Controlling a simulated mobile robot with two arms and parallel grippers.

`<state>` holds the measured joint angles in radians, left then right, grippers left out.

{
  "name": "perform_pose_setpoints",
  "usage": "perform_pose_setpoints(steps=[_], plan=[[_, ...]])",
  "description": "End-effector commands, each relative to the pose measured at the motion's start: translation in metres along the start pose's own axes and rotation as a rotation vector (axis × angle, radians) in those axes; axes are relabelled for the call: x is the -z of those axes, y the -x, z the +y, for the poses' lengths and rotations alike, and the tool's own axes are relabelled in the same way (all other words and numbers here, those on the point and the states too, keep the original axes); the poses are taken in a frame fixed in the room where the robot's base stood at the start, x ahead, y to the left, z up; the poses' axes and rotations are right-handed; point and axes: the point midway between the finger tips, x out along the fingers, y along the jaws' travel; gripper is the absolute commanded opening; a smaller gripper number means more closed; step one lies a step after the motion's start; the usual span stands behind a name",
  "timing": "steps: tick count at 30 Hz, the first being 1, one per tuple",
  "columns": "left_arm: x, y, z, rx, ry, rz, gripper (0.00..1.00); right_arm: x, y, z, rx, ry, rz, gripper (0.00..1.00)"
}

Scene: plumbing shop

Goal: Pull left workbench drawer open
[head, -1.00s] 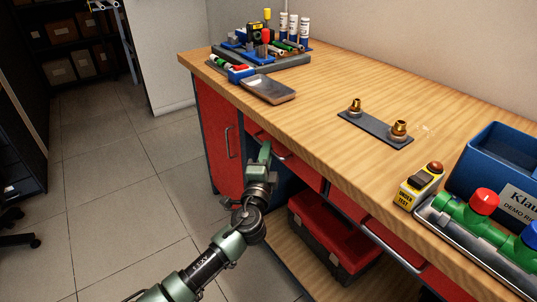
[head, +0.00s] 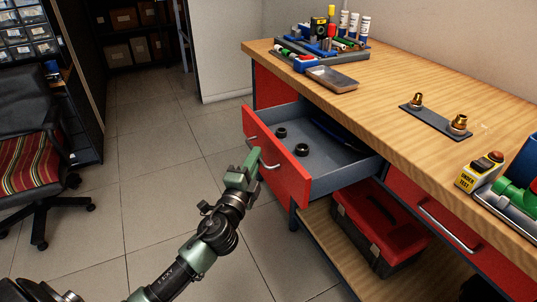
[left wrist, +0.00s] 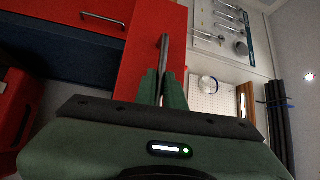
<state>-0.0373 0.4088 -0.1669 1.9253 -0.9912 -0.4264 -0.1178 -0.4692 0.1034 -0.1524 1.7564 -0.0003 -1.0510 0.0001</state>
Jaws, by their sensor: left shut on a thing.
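The left workbench drawer (head: 290,174) has a red front and a grey tray, and it stands well out from under the wooden workbench (head: 390,108). Two dark rings and a dark blue item lie inside it. My left gripper (head: 254,160) is at the drawer's front, shut on the metal drawer handle (head: 270,166). In the left wrist view the green fingers (left wrist: 164,88) close around the handle bar (left wrist: 164,55), with the red drawer front behind. My right gripper is not in view.
A red toolbox (head: 380,225) sits on the lower shelf under the drawer. A closed red drawer (head: 432,212) is at the right. An office chair (head: 40,165) stands at the left. Tiled floor (head: 160,190) between chair and drawer is clear.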

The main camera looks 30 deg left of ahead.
Motion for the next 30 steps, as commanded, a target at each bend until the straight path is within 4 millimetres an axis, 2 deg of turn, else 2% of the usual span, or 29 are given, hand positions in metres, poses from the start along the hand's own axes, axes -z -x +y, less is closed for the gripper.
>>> perform_pose_setpoints(steps=[7,20,21,23,24,30], plan=[[-0.013,0.013,-0.002,-0.003,0.000,0.000,0.00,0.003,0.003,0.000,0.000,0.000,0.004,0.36],[-0.015,0.015,-0.003,-0.003,0.001,0.000,0.00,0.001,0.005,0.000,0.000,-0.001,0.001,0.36],[-0.015,0.015,-0.003,-0.003,0.001,0.000,0.13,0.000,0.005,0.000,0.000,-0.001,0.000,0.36],[-0.015,0.015,-0.003,-0.002,0.001,0.000,0.29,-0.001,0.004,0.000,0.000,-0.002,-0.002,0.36],[-0.015,0.015,-0.003,-0.002,0.001,0.000,0.32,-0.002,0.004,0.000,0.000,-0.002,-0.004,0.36],[-0.015,0.015,-0.004,-0.001,0.000,-0.001,0.32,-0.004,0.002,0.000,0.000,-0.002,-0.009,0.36]])
